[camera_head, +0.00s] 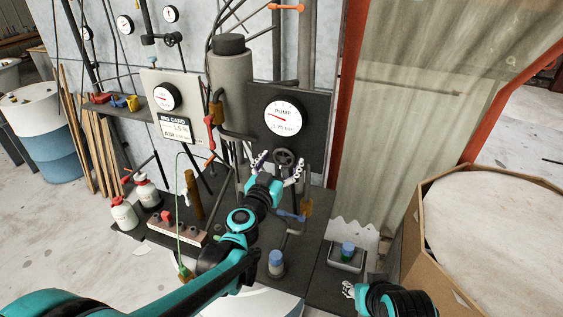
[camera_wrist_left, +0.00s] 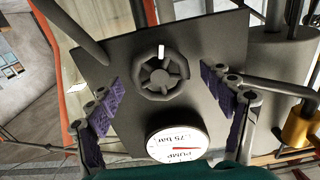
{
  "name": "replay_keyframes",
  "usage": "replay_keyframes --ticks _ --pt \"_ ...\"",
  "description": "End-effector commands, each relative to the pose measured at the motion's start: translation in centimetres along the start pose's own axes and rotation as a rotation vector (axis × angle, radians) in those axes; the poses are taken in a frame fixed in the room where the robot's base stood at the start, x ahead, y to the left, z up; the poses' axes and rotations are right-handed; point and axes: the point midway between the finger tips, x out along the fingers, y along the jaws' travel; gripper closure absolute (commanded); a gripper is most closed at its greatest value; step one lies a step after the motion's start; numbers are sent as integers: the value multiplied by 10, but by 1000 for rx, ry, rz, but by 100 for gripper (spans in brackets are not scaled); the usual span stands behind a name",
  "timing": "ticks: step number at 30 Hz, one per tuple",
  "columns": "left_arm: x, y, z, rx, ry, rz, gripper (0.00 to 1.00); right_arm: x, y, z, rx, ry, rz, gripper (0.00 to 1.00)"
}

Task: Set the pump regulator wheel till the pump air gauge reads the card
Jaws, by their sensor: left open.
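The dark regulator wheel (camera_head: 284,157) sits on the black panel below the round white pump gauge (camera_head: 282,118). The gauge's red needle points left and slightly up; its small digits are blurred. The rig card (camera_head: 175,128) hangs left of it and seems to read 1.5, with AIR below. My left gripper (camera_head: 277,168) is open in front of the wheel. In the left wrist view the wheel (camera_wrist_left: 163,74), with a white mark on its rim, shows between the spread purple-padded fingers, apart from both. The gauge (camera_wrist_left: 177,143) appears inverted there. My right gripper (camera_head: 348,289) is low at right, its opening unclear.
A second gauge (camera_head: 163,96) sits above the card. A grey cylinder (camera_head: 230,75) and pipes stand left of the pump panel. Bottles (camera_head: 124,213), a blue-capped jar (camera_head: 276,262) and a tray (camera_head: 345,260) are on the bench. A large octagonal box (camera_head: 425,240) stands at right.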

Motion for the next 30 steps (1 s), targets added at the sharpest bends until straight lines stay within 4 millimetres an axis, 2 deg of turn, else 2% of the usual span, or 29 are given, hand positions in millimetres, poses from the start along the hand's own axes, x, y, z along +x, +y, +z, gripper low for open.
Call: replay_keyframes --ticks 3,4,9,20,30 --pt "0 0 0 0 0 0 19 0 0 0 0 0 0 60" --pt "0 0 0 0 0 0 25 0 0 0 0 0 0 60" --pt "0 0 0 0 0 0 69 0 0 0 0 0 0 60" --pt "-1 0 0 -29 0 0 69 0 0 0 0 0 0 60" --pt "-1 -1 1 -233 -1 0 69 4 0 3 0 0 0 60"
